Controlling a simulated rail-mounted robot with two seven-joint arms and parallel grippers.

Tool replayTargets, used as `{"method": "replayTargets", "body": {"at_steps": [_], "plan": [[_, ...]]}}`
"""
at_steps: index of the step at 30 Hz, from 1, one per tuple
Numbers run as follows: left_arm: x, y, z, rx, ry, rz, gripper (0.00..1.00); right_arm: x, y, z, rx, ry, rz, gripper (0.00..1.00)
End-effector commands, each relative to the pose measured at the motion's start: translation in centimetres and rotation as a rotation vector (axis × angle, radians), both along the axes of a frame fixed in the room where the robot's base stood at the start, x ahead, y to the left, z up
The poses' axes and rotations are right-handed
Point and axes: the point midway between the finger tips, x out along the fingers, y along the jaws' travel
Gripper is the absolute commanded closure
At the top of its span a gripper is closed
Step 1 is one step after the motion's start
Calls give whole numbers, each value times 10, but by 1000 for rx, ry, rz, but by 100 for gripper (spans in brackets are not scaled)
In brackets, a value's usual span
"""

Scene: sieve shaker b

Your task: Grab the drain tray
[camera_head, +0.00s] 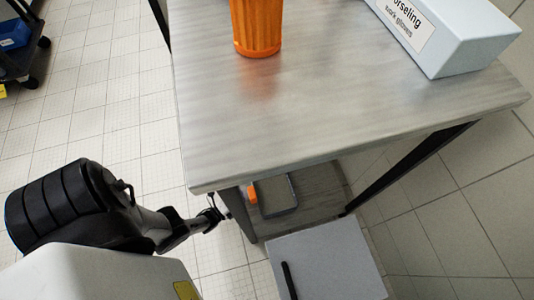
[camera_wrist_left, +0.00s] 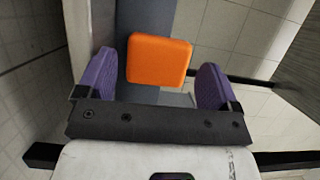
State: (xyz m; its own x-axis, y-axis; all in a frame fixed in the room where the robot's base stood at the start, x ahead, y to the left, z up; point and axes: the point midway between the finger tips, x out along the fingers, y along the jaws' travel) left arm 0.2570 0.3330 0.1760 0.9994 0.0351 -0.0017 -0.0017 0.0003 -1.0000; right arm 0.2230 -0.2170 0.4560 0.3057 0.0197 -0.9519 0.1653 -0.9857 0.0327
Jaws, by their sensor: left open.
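A dark grey tray (camera_head: 276,196), which looks like the drain tray, lies on the lower shelf under the table. An orange piece (camera_head: 251,193) shows at its left end, partly hidden by the table; I cannot tell whether it is joined to the tray. My left gripper (camera_head: 222,208) is beside the table's front left leg, just left of the orange piece. In the left wrist view, an orange block (camera_wrist_left: 158,60) shows between the spread purple fingers of the left gripper (camera_wrist_left: 157,72), with gaps on both sides. My right gripper is not seen.
The table (camera_head: 300,120) above holds an orange ribbed container (camera_head: 256,27) and a pale glove box (camera_head: 450,35). A grey box-like surface (camera_head: 325,264) stands in front of the shelf (camera_head: 312,188). The tiled floor (camera_head: 110,110) at left is clear up to a dark cart (camera_head: 22,45).

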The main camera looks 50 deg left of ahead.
Motion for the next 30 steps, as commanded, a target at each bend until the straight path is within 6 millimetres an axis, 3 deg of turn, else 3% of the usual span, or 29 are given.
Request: {"method": "replayTargets", "body": {"at_steps": [7, 15, 27, 30], "plan": [[32, 1, 0, 0, -1, 0, 14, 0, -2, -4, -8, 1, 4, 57], [35, 1, 1, 0, 0, 0, 15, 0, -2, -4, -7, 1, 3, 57], [35, 1, 1, 0, 0, 0, 53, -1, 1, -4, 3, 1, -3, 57], [36, 1, 1, -1, -3, 1, 58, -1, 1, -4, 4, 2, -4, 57]]}}
